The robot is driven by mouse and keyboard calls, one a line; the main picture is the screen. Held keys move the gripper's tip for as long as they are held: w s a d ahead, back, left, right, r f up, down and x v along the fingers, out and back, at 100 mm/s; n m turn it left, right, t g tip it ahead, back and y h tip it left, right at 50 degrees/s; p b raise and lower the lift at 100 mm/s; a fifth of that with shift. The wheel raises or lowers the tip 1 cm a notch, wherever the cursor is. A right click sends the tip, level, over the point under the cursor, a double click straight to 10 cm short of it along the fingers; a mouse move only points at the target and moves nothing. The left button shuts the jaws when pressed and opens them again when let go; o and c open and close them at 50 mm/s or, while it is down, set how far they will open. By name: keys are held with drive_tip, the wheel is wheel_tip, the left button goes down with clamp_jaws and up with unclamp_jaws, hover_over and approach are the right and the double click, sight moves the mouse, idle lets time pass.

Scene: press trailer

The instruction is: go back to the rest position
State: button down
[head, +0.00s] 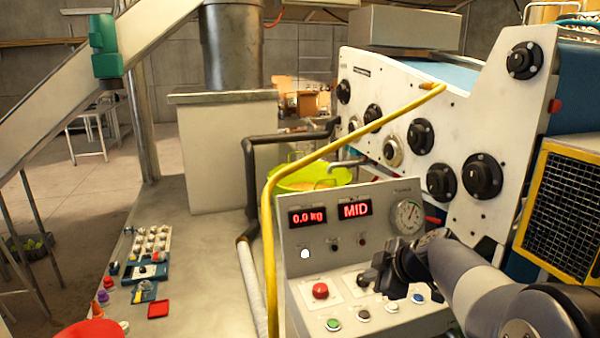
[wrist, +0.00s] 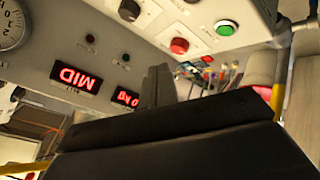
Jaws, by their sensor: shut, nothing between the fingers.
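My gripper (head: 388,284) is at the end of my arm, just in front of the right side of the grey control panel (head: 350,190). It is shut and empty. In the wrist view its dark fingers (wrist: 158,86) point up toward the panel, which appears upside down. The panel's displays read "0.0 kg" (head: 307,216) and "MID" (head: 355,210). A round gauge (head: 408,216) sits right of them. A red button (head: 320,290) and a green button (head: 333,325) are on the lower sloping face. My gripper hides part of that face; I cannot tell whether it touches anything.
A yellow rail (head: 340,145) bends around the panel's left side and over it. A lime-green bowl (head: 310,178) stands behind. A white machine with black knobs (head: 482,176) rises at the right.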

drive_tip(key=shift+s+d+r, duration=0.1)
drive_tip(key=shift+s, duration=0.1)
drive_tip(key=b, duration=0.3)
hover_over(367, 316)
wheel_tip(367, 316, down, 7)
drive_tip(key=shift+s+r, duration=0.1)
drive_tip(key=shift+r, duration=0.25)
drive_tip(key=shift+r+b, duration=0.15)
drive_tip(key=shift+b, duration=0.95)
drive_tip(key=shift+r+b, duration=0.15)
drive_tip(key=shift+b, duration=0.7)
